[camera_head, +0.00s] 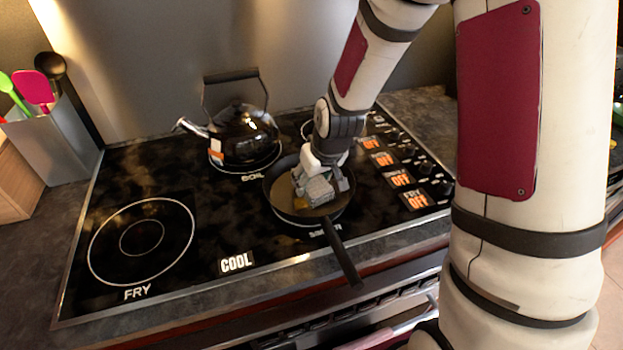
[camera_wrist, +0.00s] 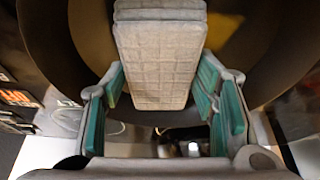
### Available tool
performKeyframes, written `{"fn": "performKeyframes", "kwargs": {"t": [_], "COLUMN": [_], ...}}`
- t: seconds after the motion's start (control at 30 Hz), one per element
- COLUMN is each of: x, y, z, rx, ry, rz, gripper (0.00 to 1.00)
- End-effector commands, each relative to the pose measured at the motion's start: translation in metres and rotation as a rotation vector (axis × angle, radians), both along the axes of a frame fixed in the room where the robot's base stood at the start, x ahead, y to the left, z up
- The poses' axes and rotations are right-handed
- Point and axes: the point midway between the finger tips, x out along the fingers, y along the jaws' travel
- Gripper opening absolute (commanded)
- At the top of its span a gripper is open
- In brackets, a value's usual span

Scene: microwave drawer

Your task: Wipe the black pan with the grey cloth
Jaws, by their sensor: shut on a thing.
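The black pan (camera_head: 274,189) sits on a right-hand burner of the stove, its handle (camera_head: 343,254) pointing toward the front edge. My gripper (camera_head: 320,184) is low over the inside of the pan. It is shut on the folded grey cloth (camera_head: 314,191). In the wrist view the cloth (camera_wrist: 160,60) is between the green finger pads of my gripper (camera_wrist: 163,98), with the dark pan (camera_wrist: 265,50) behind it. A small yellow patch (camera_head: 300,203) shows in the pan beside the cloth, and also in the wrist view (camera_wrist: 225,28). Whether the cloth touches the pan is unclear.
A black kettle (camera_head: 243,138) stands on the burner behind the pan, to its left. The front left burner (camera_head: 141,238) is empty. Several knobs and orange OFF displays (camera_head: 401,179) line the right side. A utensil holder (camera_head: 52,140) stands at the far left.

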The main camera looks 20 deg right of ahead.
Motion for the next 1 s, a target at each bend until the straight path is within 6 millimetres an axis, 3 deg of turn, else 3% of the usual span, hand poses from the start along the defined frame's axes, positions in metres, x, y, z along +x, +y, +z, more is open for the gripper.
{"fn": "performKeyframes", "kwargs": {"t": [0.47, 1.0], "x": [-0.001, -0.028], "y": [-0.001, 0.000], "z": [0.008, 0.008], "rx": [-0.001, -0.001], "ry": [0.000, -0.001], "rz": [-0.001, 0.000], "gripper": [0.03, 0.03]}}
